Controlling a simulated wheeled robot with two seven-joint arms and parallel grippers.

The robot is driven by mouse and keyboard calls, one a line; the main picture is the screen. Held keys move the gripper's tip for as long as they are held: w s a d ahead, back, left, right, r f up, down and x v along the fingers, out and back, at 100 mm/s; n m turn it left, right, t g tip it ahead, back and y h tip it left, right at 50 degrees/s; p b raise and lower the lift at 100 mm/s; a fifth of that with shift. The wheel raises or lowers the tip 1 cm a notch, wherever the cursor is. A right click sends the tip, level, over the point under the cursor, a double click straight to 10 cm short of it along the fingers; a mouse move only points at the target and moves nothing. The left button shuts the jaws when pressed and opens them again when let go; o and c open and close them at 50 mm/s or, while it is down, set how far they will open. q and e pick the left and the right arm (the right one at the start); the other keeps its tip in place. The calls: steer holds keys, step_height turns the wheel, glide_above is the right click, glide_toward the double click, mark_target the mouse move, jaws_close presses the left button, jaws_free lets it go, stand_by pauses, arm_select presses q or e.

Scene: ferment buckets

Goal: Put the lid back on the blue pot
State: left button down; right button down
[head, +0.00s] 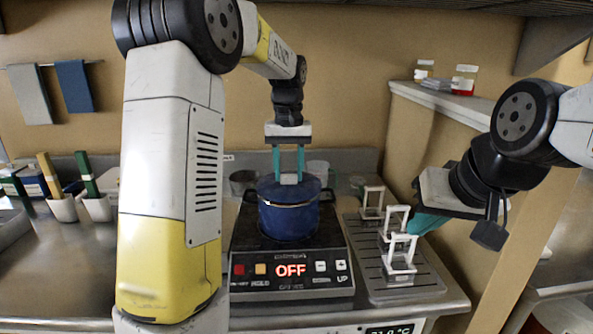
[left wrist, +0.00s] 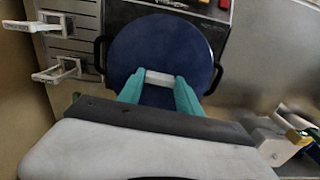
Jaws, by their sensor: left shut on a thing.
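The blue pot (head: 287,218) stands on the cooktop (head: 290,268), whose display reads OFF. Its blue lid (head: 268,188) is at the top of the pot; whether it is fully seated I cannot tell. In the left wrist view the round lid (left wrist: 165,45) covers the pot's opening, with dark side handles showing past its edge. My left gripper (head: 289,177) points straight down and is shut on the lid's pale knob (left wrist: 160,78). My right gripper (head: 420,222) is at the right, apart from the pot, by the white racks; its finger gap is not clear.
White racks (head: 400,255) stand on a grey drain tray (head: 415,284) right of the cooktop. Cups with coloured-handled tools (head: 97,207) stand at the left. A metal container (head: 243,182) and clear glassware (head: 318,170) are behind the pot. Jars (head: 464,80) sit on the right ledge.

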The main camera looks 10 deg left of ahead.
stand_by(0.4)
arm_select(q)
steer(key=shift+c, duration=1.3)
jaws_free()
steer(key=shift+r, duration=0.1)
steer(key=shift+r, duration=3.4)
jaws_close()
